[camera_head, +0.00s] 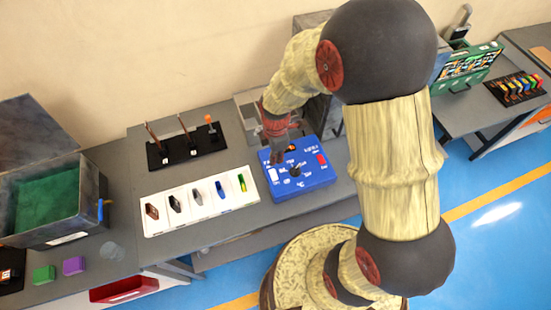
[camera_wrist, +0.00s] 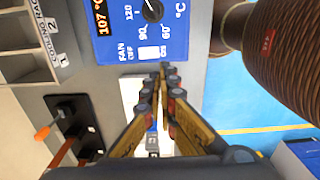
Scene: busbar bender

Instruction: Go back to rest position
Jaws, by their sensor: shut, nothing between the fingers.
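My gripper (camera_head: 281,150) is over the back left part of the blue control box (camera_head: 318,178) in the head view. The gripper (camera_wrist: 160,72) shows in the wrist view with its fingers together and nothing between them. The blue control box (camera_wrist: 120,48) there has a temperature display, a dial and a fan switch, and lies just beyond the fingertips. The fingers appear above the bench, but I cannot tell the exact height. My arm hides part of the bench and the box's surroundings in the head view.
A white tray (camera_head: 152,229) with several coloured pieces lies left of the box. A black stand (camera_head: 160,156) with upright rods is behind it. A grey bin (camera_head: 90,205) stands at the left, near green (camera_head: 44,274) and purple (camera_head: 74,265) blocks. Another bench is at the right.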

